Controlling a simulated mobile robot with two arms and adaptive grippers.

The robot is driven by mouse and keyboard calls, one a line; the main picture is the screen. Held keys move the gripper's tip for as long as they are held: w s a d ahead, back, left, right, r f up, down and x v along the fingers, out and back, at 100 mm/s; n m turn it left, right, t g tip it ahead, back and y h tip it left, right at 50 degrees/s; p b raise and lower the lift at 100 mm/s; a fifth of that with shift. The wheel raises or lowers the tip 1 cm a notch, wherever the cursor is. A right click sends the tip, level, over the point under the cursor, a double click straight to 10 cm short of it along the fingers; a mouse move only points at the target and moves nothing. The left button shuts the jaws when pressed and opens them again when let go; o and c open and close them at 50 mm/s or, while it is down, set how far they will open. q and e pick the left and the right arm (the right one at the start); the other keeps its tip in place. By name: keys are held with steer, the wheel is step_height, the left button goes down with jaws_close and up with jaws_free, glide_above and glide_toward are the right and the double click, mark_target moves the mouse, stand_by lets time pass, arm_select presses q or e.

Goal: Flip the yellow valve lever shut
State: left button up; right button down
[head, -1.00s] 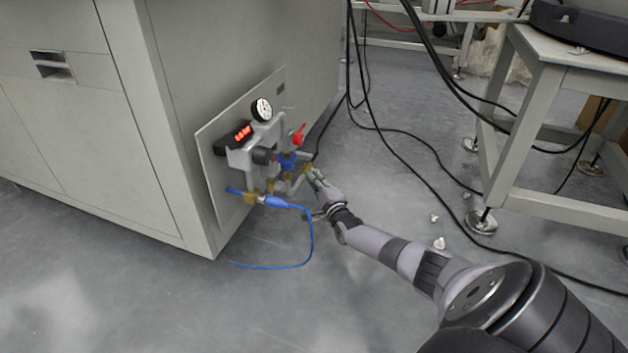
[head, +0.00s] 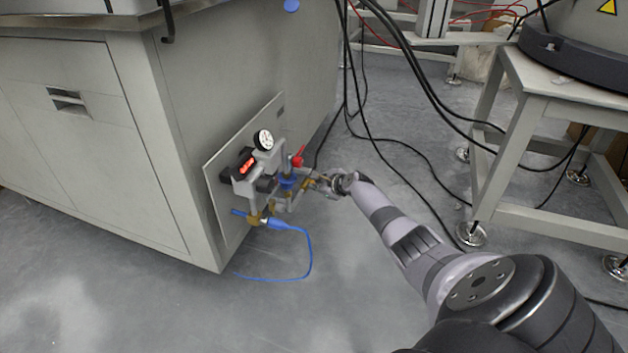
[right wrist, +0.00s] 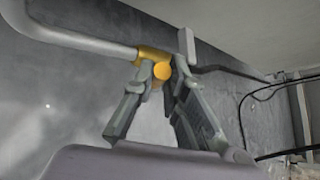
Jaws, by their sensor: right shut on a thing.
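The valve assembly on the machine's side panel ends at the right in brass-yellow fittings. In the right wrist view, the yellow valve part (right wrist: 162,70), which I take for the lever end, sits between my fingertips at the end of a grey pipe (right wrist: 85,38). My right gripper (right wrist: 163,77) is shut on it, one finger on each side. In the head view, my right gripper (head: 322,183) reaches the valve from the right; the lever is too small and covered there to make out its angle. My left gripper is not in view.
A gauge (head: 264,139), a red-lit display (head: 247,163), a red handle (head: 298,160) and a blue fitting (head: 287,183) crowd the panel (head: 215,185). A blue hose (head: 308,255) hangs below. Black cables (head: 385,160) run behind my arm. A table frame (head: 490,160) stands right.

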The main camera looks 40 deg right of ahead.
steer(key=shift+w+d+r+m+g+y+b, duration=0.2)
steer(key=shift+d+m+g+y+b, duration=0.2)
steer(key=shift+m+g+y+b, duration=0.4)
steer(key=shift+w+d+r+m+g+y+b, duration=0.2)
steer(key=shift+d+g+y+b, duration=0.3)
steer(key=shift+b, duration=0.6)
steer(key=c, duration=1.6)
jaws_free()
